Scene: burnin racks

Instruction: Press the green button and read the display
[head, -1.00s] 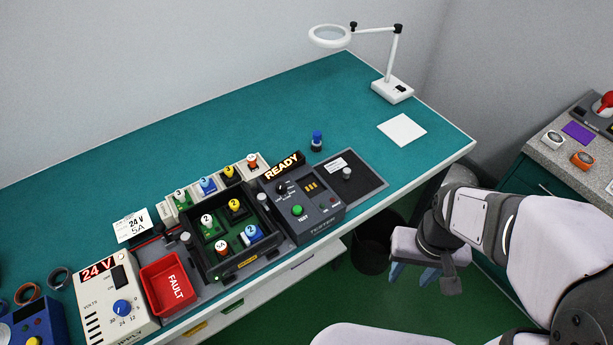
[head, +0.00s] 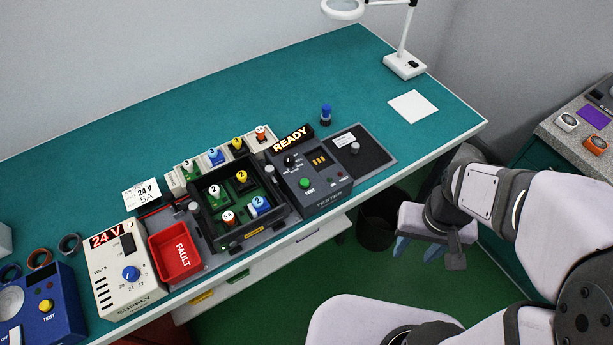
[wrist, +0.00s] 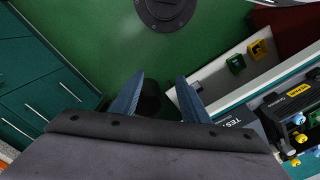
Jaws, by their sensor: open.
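The dark grey tester (head: 325,185) stands on the teal bench and carries the green button (head: 305,183), labelled TEST. Its display (head: 293,139) sits at its back edge and reads READY in lit letters. My gripper (head: 420,250) is open and empty, off the bench's front edge, to the right of the tester and lower. In the wrist view, my gripper's two blue fingers (wrist: 155,97) point over the green floor, apart. The tester's edge (wrist: 238,119) shows partly beside the right finger there; the green button cannot be made out.
Left of the tester is a black tray (head: 240,237) with numbered modules. A red FAULT bin (head: 175,252) and a supply (head: 122,275) showing 24 V stand further left. A lamp (head: 404,66) and white card (head: 413,106) are at the right. A dark waste bin (head: 377,232) stands below.

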